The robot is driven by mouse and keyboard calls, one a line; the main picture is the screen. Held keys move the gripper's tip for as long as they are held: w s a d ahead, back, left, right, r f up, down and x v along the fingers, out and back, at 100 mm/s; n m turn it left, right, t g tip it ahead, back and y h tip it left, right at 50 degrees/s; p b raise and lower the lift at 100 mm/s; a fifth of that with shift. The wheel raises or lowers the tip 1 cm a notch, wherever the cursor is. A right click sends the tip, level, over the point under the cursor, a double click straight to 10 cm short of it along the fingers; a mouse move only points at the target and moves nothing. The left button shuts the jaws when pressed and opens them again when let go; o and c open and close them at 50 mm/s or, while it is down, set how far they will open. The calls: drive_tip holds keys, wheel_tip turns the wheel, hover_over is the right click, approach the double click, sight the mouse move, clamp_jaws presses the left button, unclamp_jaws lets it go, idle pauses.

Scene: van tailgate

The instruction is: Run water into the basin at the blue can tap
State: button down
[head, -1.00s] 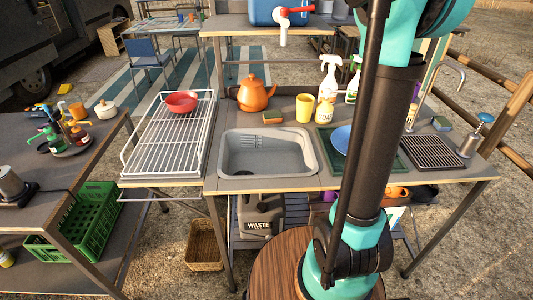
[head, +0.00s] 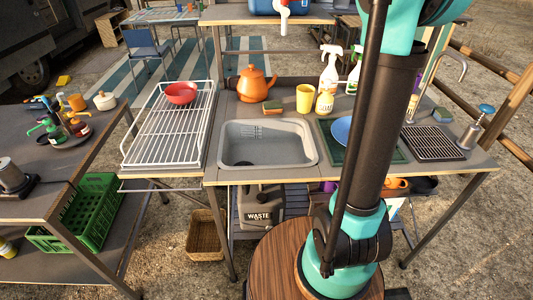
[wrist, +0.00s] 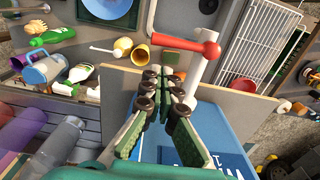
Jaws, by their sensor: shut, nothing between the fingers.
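The blue can (head: 268,7) stands on the raised shelf behind the basin, cut off by the top edge of the head view. Its white tap (head: 284,24) hangs over the shelf's front edge; no water shows below the spout. The grey basin (head: 309,157) is set in the counter below and looks empty. In the wrist view the tap's red lever (wrist: 185,44) crosses above the white tap body (wrist: 203,72), with the blue can (wrist: 235,125) below. My gripper (wrist: 173,78) is shut and empty, close to the lever and left of the tap body; contact cannot be told.
An orange kettle (head: 257,84), a yellow cup (head: 304,98) and bottles stand behind the basin. A white wire rack (head: 160,143) with a red bowl (head: 181,93) is on the left. A blue plate (head: 341,130) lies right of the basin, partly behind my arm.

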drive_tip(key=shift+f, duration=2)
drive_tip(key=s+a+r, duration=0.1)
drive_tip(key=s+r, duration=0.3)
drive_tip(key=s, duration=0.2)
drive_tip(key=shift+s+r, duration=0.3)
idle(0.8)
drive_tip(key=s+a, duration=0.4)
drive_tip(key=shift+a, duration=0.35)
